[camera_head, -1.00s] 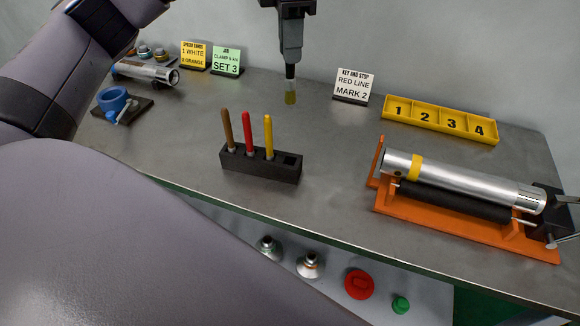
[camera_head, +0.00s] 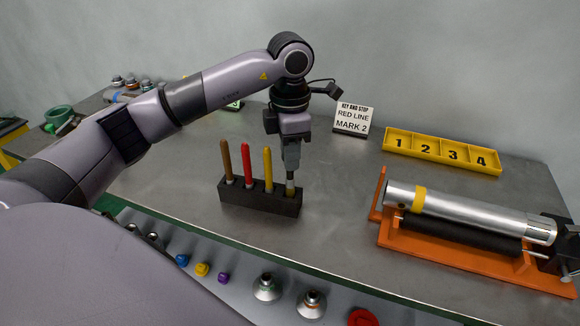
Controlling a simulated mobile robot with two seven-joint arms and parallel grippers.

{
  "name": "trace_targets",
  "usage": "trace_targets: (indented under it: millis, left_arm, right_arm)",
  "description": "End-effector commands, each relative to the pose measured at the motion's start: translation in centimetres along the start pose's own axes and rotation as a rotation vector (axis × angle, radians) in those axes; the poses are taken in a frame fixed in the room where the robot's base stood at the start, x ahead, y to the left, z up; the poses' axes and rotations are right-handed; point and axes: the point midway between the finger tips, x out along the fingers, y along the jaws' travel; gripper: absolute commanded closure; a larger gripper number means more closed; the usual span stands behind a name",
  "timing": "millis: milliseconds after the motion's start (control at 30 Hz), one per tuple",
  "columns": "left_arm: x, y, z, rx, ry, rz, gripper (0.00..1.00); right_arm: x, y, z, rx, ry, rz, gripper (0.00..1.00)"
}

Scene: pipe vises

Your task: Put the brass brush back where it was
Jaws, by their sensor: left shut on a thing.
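My left gripper (camera_head: 291,165) is above the right end of the black rack (camera_head: 245,200) and points straight down. It is shut on the brass brush (camera_head: 290,188), of which only a short piece shows between the fingertips and the rack's right-end slot. The lower part of the brush is hidden, seemingly inside that slot; I cannot tell how deep it sits. The brush looks upright. My right gripper is not in view.
Brown (camera_head: 227,160), red (camera_head: 246,163) and yellow (camera_head: 267,167) handles stand in the rack, the yellow closest to my gripper. A yellow numbered tray (camera_head: 440,165), a sign (camera_head: 353,118) and an orange vise (camera_head: 450,251) with a metal pipe (camera_head: 465,213) are to the right.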

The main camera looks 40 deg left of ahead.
Motion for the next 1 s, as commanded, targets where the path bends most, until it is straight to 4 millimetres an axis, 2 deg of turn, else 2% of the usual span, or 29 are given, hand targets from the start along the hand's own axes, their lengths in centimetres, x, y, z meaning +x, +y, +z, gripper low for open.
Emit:
trace_targets:
  millis: [200, 600, 633, 700, 1000]
  left_arm:
    - [3.3, -0.1, -0.1, -0.001, 0.004, -0.002, 1.0]
    - [4.0, 0.0, -0.1, 0.0, 0.001, -0.001, 1.0]
    - [4.0, 0.0, -0.1, 0.0, 0.001, -0.001, 0.77]
    - [3.9, 0.0, -0.1, 0.0, 0.001, -0.001, 0.58]
    - [3.8, 0.0, -0.1, 0.0, 0.001, -0.001, 0.58]
  right_arm:
    - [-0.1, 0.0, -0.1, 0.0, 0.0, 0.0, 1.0]
    - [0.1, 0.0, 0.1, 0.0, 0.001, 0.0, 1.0]
    - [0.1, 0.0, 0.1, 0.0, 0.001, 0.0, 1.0]
    - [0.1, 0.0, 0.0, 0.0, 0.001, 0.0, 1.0]
    - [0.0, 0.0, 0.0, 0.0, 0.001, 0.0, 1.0]
